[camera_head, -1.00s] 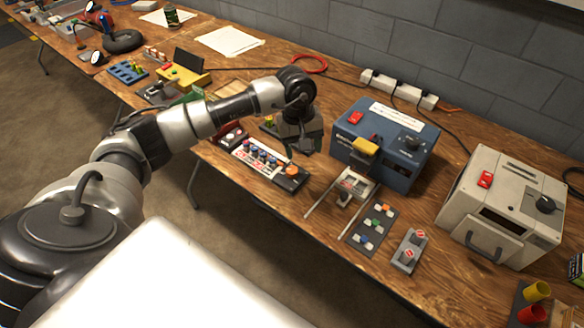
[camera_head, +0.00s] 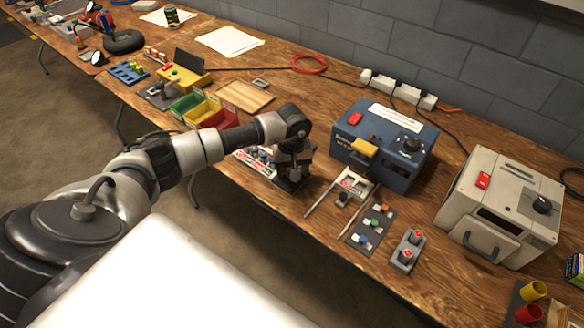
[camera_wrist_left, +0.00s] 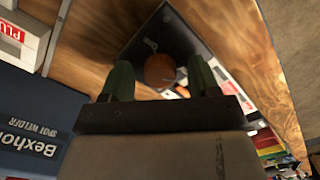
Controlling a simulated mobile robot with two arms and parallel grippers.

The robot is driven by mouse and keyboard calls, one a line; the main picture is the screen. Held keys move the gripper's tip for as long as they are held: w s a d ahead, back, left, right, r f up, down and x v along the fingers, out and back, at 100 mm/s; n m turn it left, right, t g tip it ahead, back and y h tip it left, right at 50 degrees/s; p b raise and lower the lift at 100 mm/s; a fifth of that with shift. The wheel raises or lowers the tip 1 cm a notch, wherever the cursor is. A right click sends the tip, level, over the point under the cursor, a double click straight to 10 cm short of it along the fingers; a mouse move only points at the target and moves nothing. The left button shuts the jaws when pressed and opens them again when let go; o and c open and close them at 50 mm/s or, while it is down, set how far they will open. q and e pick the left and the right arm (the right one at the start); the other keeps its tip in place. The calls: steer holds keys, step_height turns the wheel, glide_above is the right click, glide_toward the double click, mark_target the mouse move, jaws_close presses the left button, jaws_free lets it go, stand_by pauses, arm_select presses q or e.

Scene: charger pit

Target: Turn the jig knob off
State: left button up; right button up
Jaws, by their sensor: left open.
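In the left wrist view an orange round knob (camera_wrist_left: 160,68) sits on a dark plate (camera_wrist_left: 168,25). A small pale mark shows on the plate beside the knob. My left gripper (camera_head: 292,172) is over the end of the panel in the head view, pointing down, and hides the knob there. In the left wrist view the two green fingers of this gripper (camera_wrist_left: 161,80) are apart, one on each side of the knob. I cannot tell whether they touch it. My right gripper is not in view.
A blue spot welder (camera_head: 385,150) stands right of my gripper, with a metal slide fixture (camera_head: 352,184) in front. A button strip (camera_head: 372,228), a two-button box (camera_head: 407,250) and a beige machine (camera_head: 500,210) stand farther right. Coloured bins (camera_head: 205,110) stand left.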

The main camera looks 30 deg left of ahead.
arm_select(q)
steer(key=c, duration=0.9)
